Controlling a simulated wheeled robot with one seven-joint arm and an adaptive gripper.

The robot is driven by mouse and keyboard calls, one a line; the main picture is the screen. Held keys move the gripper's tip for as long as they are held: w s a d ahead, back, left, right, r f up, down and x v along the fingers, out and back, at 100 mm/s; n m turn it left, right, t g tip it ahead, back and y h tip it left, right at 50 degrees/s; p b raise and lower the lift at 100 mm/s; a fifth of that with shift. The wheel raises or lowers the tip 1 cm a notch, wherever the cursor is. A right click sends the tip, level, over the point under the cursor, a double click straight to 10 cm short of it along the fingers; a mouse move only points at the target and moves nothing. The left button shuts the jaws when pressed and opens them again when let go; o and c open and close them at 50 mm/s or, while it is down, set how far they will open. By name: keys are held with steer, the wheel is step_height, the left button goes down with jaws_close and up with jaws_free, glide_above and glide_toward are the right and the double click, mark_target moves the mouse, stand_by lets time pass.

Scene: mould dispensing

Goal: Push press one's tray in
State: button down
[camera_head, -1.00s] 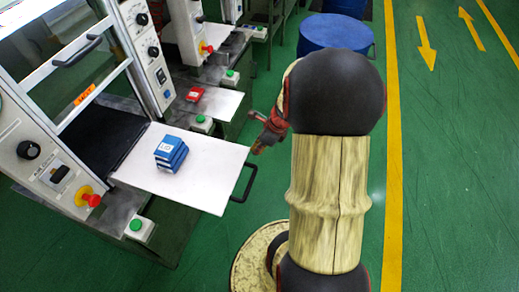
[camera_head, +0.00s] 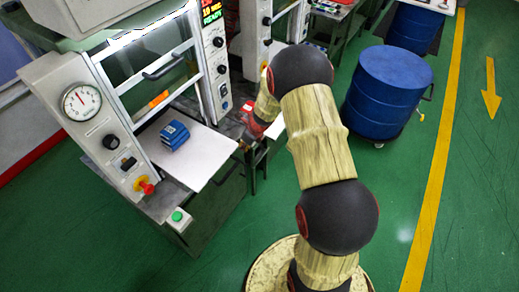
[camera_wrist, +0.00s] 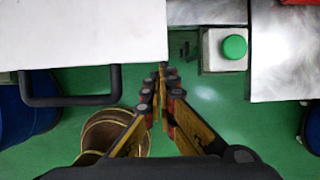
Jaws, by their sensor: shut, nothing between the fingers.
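Press one's white tray (camera_head: 208,148) sticks out of the nearest press (camera_head: 123,150), with blue mould blocks (camera_head: 174,135) stacked on it. Its black handle (camera_head: 226,170) is on the outer edge. My gripper (camera_head: 243,144) is beside the tray's far outer corner in the head view. In the wrist view the shut, empty fingers (camera_wrist: 163,72) point past the corner of the white tray (camera_wrist: 85,30). The tray's handle (camera_wrist: 70,101) lies to their left. I cannot tell whether the fingertips touch the tray.
A box with a green button (camera_wrist: 233,46) and a metal ledge (camera_wrist: 290,55) are right of the fingers in the wrist view. A second press (camera_head: 262,45) stands beyond. A blue drum (camera_head: 388,90) is to the right. Green floor is clear before press one.

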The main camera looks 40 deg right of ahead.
mark_target(224, 138)
steer(key=w+a+p, duration=0.1)
steer(key=w, duration=0.2)
steer(key=w+a+p, duration=0.1)
steer(key=w+p, duration=0.1)
steer(key=w, duration=0.1)
steer(key=w+a+p, duration=0.2)
steer(key=w, duration=0.1)
steer(key=shift+w, duration=0.4)
